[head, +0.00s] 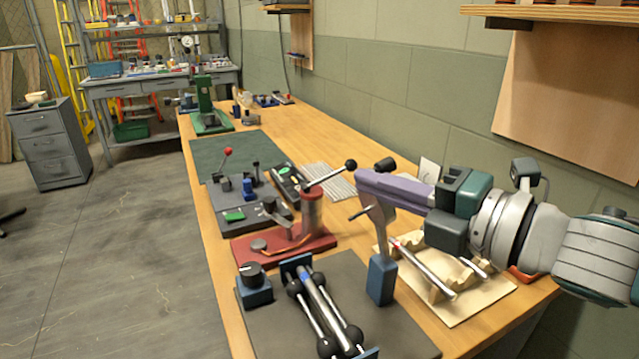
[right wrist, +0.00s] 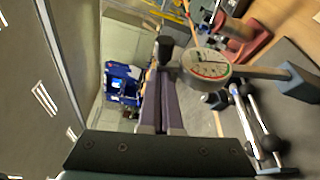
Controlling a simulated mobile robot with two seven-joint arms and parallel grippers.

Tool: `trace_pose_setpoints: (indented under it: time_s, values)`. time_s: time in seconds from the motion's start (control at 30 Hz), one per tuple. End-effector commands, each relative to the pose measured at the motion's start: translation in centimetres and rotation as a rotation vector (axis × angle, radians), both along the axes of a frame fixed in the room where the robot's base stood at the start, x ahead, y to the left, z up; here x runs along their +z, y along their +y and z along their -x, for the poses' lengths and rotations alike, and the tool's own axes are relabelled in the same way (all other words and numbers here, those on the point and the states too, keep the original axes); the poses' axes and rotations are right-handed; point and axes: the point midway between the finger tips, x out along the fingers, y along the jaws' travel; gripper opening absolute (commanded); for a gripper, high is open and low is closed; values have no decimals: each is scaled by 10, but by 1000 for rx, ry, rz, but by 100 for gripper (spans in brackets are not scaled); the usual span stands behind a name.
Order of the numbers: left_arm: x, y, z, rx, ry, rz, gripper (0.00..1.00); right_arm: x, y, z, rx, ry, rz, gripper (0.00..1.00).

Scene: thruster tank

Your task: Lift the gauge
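My right gripper (head: 365,180) comes in from the right in the head view, with its purple fingers close together on the upper part of the gauge. The gauge (head: 377,218) shows nearly edge-on there, upright, with a black knob above the fingers and a blue block at its lower end. In the right wrist view, the gauge (right wrist: 207,66) shows its round white dial just beside the fingertips (right wrist: 167,65). Its rod runs right to the blue block. The block overlaps the dark mat in the head view; I cannot tell whether it touches. My left gripper is not in view.
A grey mat (head: 395,337) holds a rod assembly with black balls and a blue knob box (head: 254,285). A red-based lever device (head: 300,238) stands behind. A wooden cradle with metal rods (head: 440,270) lies right of the gauge.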

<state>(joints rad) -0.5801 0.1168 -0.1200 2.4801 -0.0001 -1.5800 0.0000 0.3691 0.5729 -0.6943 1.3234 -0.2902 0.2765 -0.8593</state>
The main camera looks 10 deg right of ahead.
Motion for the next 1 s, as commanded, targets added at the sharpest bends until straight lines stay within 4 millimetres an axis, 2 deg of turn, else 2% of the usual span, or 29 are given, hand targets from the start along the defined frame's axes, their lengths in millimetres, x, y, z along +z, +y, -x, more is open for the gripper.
trace_pose_setpoints:
  time_s: [0.37,1.0]
  values:
    - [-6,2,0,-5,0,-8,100,4,-13,-5,-2,27,-81,0]
    - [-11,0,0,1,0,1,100,-1,-13,-6,-5,28,-83,0]
